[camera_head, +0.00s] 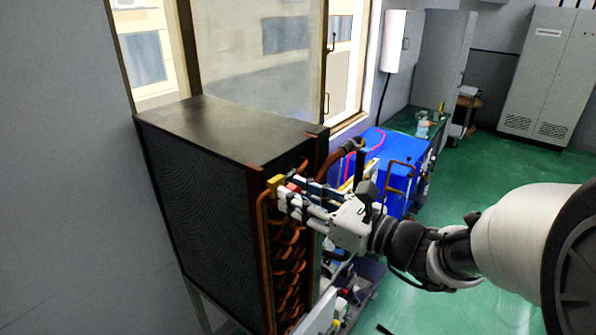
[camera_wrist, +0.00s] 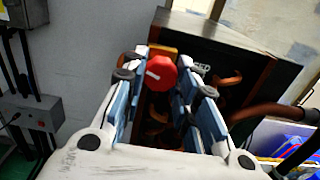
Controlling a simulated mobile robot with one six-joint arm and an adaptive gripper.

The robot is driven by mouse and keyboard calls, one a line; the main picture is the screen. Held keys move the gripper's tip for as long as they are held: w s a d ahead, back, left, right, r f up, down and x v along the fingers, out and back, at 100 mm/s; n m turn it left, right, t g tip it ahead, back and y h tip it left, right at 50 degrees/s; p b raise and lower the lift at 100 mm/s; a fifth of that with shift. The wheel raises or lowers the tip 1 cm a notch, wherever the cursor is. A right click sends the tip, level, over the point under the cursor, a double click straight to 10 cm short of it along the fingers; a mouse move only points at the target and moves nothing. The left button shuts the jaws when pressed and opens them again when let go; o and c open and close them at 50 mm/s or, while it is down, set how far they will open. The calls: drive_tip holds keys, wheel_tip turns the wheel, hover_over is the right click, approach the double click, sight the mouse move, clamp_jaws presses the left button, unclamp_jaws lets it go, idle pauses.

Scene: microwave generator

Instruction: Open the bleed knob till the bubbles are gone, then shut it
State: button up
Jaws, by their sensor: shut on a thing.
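The red bleed knob (camera_head: 292,187) sits at the upper front corner of the dark finned coil unit (camera_head: 205,165), by a brass-coloured fitting (camera_head: 275,182). In the wrist view the red knob (camera_wrist: 162,75) lies between my fingertips, with a pale pointer mark on its left part. Part of the brass fitting (camera_wrist: 163,50) shows behind it. My gripper (camera_head: 288,196) reaches in from the right and is shut on the knob. In the wrist view my gripper (camera_wrist: 163,65) has blue-padded fingers on both sides of the knob. I cannot make out any bubbles in either view.
Copper pipe bends (camera_head: 287,265) run down the unit's side below my gripper. A blue box (camera_head: 385,165) with hoses stands behind it. Grey cabinets (camera_head: 545,75) stand at the back right. The green floor (camera_head: 500,240) at the right is partly clear.

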drive_tip(key=m+p, duration=0.7)
drive_tip(key=m, duration=0.1)
drive_tip(key=shift+r+p, duration=0.1)
drive_tip(key=shift+p, duration=0.3)
idle(0.3)
drive_tip(key=o, duration=1)
drive_tip(key=shift+o, duration=0.2)
drive_tip(key=v, duration=1.2)
